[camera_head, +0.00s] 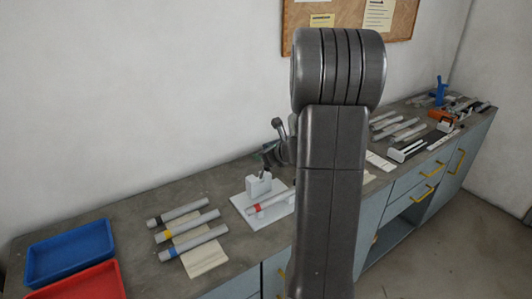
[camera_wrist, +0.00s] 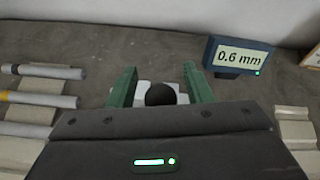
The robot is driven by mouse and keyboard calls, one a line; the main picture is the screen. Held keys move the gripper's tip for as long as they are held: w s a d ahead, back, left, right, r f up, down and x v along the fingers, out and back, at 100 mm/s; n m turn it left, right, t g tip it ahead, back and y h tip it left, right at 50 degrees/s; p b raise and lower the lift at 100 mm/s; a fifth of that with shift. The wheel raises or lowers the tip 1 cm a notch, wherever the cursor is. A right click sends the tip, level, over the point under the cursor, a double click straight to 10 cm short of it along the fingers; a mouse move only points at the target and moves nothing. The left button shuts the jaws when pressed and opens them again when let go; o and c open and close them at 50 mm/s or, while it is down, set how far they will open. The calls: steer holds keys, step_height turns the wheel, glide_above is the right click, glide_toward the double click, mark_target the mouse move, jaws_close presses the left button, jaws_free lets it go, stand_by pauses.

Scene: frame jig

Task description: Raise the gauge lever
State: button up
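A round black knob (camera_wrist: 160,94), which looks like the end of the gauge lever, shows in the wrist view above a pale base. My gripper (camera_wrist: 160,88) is open, with one green finger on each side of the knob and a visible gap to each. The lever's shaft is hidden behind my gripper body. A gauge display (camera_wrist: 240,57) reads 0.6 mm. In the head view, a white jig plate (camera_head: 240,205) carries a light grey block (camera_head: 258,187) and a tube with a red band (camera_head: 268,203). My gripper (camera_head: 268,148) is above the block, partly hidden by my arm.
Several grey tubes with coloured bands (camera_head: 190,232) lie left of the jig. A blue tray (camera_head: 70,250) and a red tray (camera_head: 85,282) are at the bench's left end. More parts (camera_head: 405,130) lie to the right. The wall stands behind the bench.

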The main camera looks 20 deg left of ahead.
steer(key=b+v, duration=0.1)
steer(key=v, duration=1.3)
steer(key=shift+b, duration=0.3)
steer(key=shift+f, duration=0.15)
steer(key=c, duration=0.4)
steer(key=shift+f+b, duration=0.35)
steer(key=shift+b, duration=0.05)
steer(key=c, duration=0.3)
steer(key=f+n+y+b, duration=0.1)
steer(key=f+n+b, duration=0.1)
steer(key=s+d+f+n+y+b, duration=0.1)
steer(key=f+n+b, duration=0.1)
steer(key=b, duration=0.1)
steer(key=f+n+y+b, duration=0.1)
steer(key=f+n+b, duration=0.1)
steer(key=f+b, duration=0.1)
steer(key=shift+s+d+n, duration=0.15)
steer(key=shift+d+n, duration=0.15)
steer(key=shift+n, duration=0.1)
jaws_close()
steer(key=d+f+n+t+y+b, duration=0.25)
steer(key=d+n+y+b, duration=0.35)
steer(key=n+b, duration=0.5)
steer(key=p+x, duration=0.2)
steer(key=x, duration=1.1)
steer(key=shift+s+a+p, duration=0.2)
steer(key=shift+a+p, duration=0.1)
steer(key=shift+p, duration=0.1)
